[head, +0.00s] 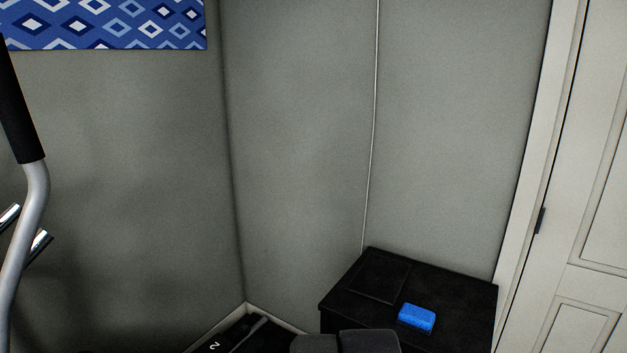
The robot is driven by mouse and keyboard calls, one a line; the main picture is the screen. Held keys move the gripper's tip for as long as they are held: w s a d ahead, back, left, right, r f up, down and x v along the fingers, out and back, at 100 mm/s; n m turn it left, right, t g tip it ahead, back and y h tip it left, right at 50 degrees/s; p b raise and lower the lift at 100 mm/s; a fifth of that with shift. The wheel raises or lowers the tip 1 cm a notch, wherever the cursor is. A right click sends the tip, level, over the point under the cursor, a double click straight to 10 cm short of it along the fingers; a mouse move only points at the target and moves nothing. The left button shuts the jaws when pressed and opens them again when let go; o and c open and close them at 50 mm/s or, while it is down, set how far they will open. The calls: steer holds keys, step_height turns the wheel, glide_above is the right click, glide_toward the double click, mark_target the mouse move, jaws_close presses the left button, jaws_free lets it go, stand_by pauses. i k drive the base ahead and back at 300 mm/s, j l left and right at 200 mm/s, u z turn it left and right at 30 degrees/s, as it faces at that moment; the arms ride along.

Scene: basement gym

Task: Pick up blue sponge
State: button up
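A blue sponge (416,317) lies on the top of a black cabinet or box (347,291) at the lower right of the head view. It sits near the front part of that dark top, right of a slightly outlined panel. Its upper face and near side show, and nothing covers it. The two dark grey rounded shapes at the bottom edge, in front of the cabinet, may be part of my arm; I cannot tell.
An exercise machine's handle (33,195) with a black grip stands at the left. A black object marked with a 2 (226,339) lies in the corner left of the cabinet. Grey walls are behind, and a white panelled door (592,230) is at the right.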

mark_target(417, 317)
steer(key=u, duration=0.15)
steer(key=i+l+u, duration=0.15)
steer(key=l, duration=0.2)
steer(key=i+l+u, duration=0.1)
steer(key=l, duration=0.25)
steer(key=i+l+u, duration=0.15)
steer(key=l, duration=0.25)
